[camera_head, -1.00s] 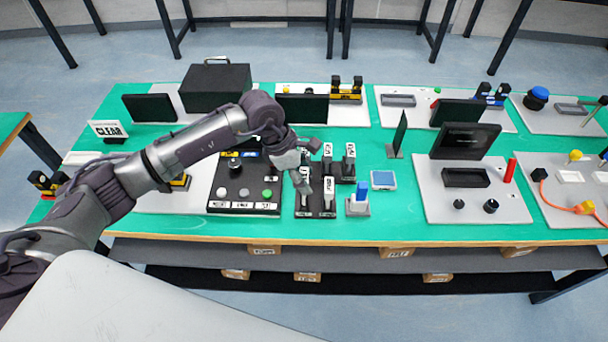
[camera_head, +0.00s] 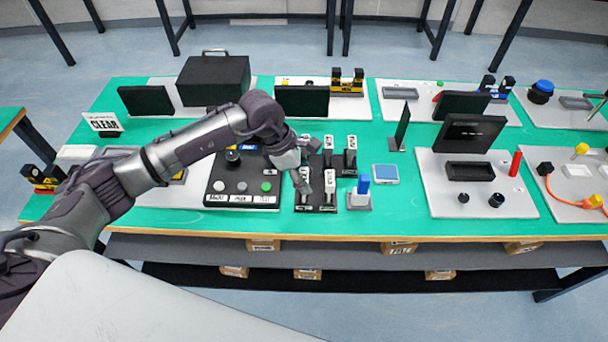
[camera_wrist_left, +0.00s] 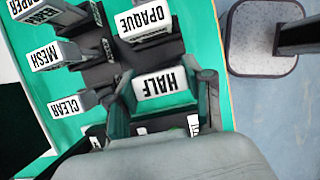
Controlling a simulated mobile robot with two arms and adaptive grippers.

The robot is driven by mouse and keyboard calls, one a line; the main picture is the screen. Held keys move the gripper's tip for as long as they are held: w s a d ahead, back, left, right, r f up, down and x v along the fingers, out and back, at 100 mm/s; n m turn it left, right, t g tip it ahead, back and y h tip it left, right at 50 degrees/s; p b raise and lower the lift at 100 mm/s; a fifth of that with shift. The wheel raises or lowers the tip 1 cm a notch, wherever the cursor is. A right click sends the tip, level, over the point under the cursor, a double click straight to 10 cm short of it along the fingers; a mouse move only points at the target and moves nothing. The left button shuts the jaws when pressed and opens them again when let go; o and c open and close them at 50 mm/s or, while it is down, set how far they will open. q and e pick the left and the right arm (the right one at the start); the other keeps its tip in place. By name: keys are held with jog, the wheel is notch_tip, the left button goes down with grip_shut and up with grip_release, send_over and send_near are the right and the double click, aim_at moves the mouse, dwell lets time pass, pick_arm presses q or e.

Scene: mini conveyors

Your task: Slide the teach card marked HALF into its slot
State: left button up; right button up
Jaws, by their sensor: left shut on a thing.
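The HALF card (camera_wrist_left: 163,85) is in the left wrist view, its white label facing up between my left gripper's two fingers (camera_wrist_left: 163,100). The gripper is shut on it. In the head view my left gripper (camera_head: 303,184) is over the front left of a black card rack (camera_head: 316,208); the HALF card is mostly hidden there. I cannot tell whether the card is clear of the rack. The OPAQUE card (camera_wrist_left: 145,20) stands beside it, with the CLEAR card (camera_wrist_left: 72,106) and MESH card (camera_wrist_left: 55,55) further off. I cannot pick out the HALF card's slot. My right gripper is not in view.
A black button panel (camera_head: 217,201) lies left of the rack. A small stand with a blue piece (camera_head: 364,185) is close on its right, beside a blue pad (camera_head: 385,174). Screens and a black box (camera_head: 213,80) stand behind. The table's front edge (camera_head: 330,238) is near.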

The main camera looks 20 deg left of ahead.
pick_arm(q)
jog(key=shift+f, duration=0.3)
jog(key=o, duration=1.2)
jog(key=v, duration=1.2)
